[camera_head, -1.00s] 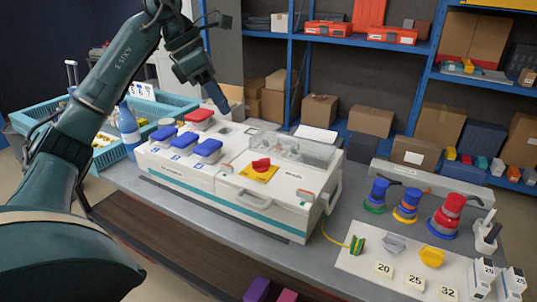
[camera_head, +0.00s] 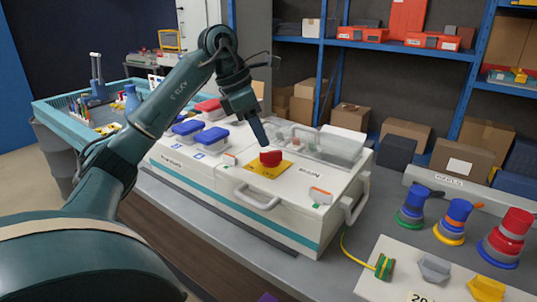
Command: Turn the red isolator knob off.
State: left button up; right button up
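The red isolator knob (camera_head: 270,158) sits on a yellow plate (camera_head: 266,170) on top of the white socket box (camera_head: 225,190). My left gripper (camera_head: 262,142) points down just above and behind the knob, with its tip close to it. I cannot tell whether it touches the knob. Its fingers show as one dark narrow shape, so their opening cannot be made out. My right gripper is not in view.
Blue-lidded sockets (camera_head: 210,138) and a red-lidded one (camera_head: 208,106) stand left of the knob. A clear cover (camera_head: 318,142) stands behind it. A grey handle (camera_head: 257,199) juts from the box front. Coloured plugs (camera_head: 453,222) stand at the right.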

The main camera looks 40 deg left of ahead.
aim_at(268, 152)
pick_arm(q)
jog(key=x, duration=0.5)
jog(key=shift+b, duration=0.3)
grip_shut()
